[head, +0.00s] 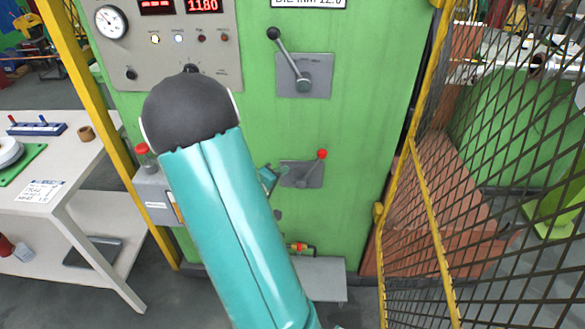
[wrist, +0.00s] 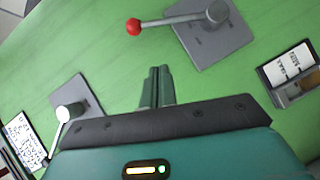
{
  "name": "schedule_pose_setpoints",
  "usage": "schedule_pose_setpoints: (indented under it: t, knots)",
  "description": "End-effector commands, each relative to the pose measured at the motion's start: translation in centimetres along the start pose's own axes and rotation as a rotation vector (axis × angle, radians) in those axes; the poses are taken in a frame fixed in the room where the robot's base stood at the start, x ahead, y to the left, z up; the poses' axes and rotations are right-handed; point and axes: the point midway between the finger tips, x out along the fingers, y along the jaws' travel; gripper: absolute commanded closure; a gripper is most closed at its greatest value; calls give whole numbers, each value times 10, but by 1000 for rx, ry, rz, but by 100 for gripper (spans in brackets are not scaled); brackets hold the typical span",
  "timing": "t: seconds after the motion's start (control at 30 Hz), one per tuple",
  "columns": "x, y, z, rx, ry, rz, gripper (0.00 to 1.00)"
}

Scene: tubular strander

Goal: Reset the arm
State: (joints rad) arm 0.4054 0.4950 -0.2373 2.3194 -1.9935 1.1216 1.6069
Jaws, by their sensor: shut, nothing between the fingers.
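My gripper (wrist: 157,85) shows in the wrist view with its two dark green fingers together and nothing between them. The fingers point at the green machine panel (wrist: 90,50). A red-knobbed lever (wrist: 170,20) on a grey plate is above and right of the fingertips, apart from them. In the head view the red-knobbed lever (head: 310,168) sits on the lower grey plate. My teal arm with its black joint crosses the middle of the head view and covers part of the panel. My gripper is mostly hidden behind it there.
A black-knobbed lever (head: 290,58) is higher on the machine (head: 360,120). A red mushroom button (head: 141,150) is on a box left of my arm. A white workbench (head: 70,195) stands at left. A yellow-framed mesh guard (head: 480,180) stands at right. A second lever (wrist: 68,118) is low left in the wrist view.

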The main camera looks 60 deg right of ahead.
Motion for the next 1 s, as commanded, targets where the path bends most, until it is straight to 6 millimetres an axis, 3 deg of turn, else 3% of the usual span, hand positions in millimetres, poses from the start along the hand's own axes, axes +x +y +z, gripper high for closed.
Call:
schedule_pose_setpoints:
  t: [0.1,0.23,1.0]
  knots:
    - [-16,1,-1,0,2,0,100]
    - [-24,1,-1,-1,2,0,100]
    - [-25,1,1,0,1,0,100]
